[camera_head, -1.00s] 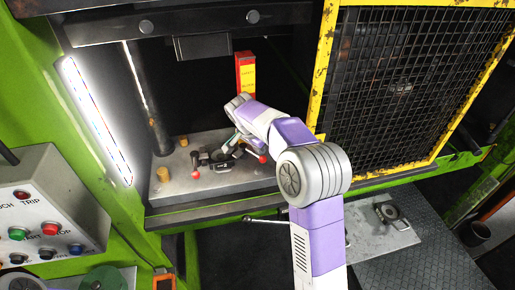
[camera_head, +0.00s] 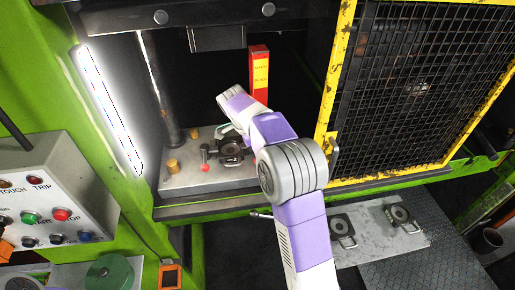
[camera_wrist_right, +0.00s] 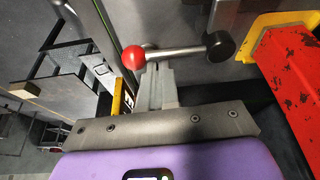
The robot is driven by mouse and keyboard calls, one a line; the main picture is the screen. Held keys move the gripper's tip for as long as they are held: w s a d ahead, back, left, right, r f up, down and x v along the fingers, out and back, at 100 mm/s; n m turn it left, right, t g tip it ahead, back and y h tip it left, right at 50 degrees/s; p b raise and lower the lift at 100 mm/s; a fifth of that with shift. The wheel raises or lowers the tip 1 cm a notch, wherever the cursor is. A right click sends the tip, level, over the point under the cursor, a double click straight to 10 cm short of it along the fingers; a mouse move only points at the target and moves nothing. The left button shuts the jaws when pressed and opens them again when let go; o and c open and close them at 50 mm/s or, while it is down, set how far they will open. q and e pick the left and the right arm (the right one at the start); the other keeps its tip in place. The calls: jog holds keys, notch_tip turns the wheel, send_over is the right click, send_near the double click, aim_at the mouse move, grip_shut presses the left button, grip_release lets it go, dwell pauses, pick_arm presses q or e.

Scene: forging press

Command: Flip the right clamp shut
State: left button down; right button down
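The press bed (camera_head: 180,184) carries a dark die (camera_head: 230,150) with a red-knobbed clamp handle (camera_head: 205,166) at its left. The right clamp is hidden behind my right arm in the head view. In the right wrist view, a clamp lever (camera_wrist_right: 178,53) with a red ball (camera_wrist_right: 134,57) runs to a black end (camera_wrist_right: 220,45). My right gripper (camera_wrist_right: 157,84) has its grey fingers close together just below this lever, near the red ball. Whether they touch it I cannot tell. My left gripper is not in view.
A red and yellow post (camera_head: 259,75) stands behind the bed; a red block (camera_wrist_right: 290,75) is close at right in the wrist view. A yellow-framed mesh guard (camera_head: 420,90) is at right. A button box (camera_head: 40,195) is at left. A grey plate (camera_head: 375,248) holds two dies.

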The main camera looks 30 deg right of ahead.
jog(key=shift+w+a, duration=0.1)
jog(key=shift+a, duration=0.05)
dwell(0.4)
jog(key=v, duration=0.7)
jog(key=shift+r, duration=0.25)
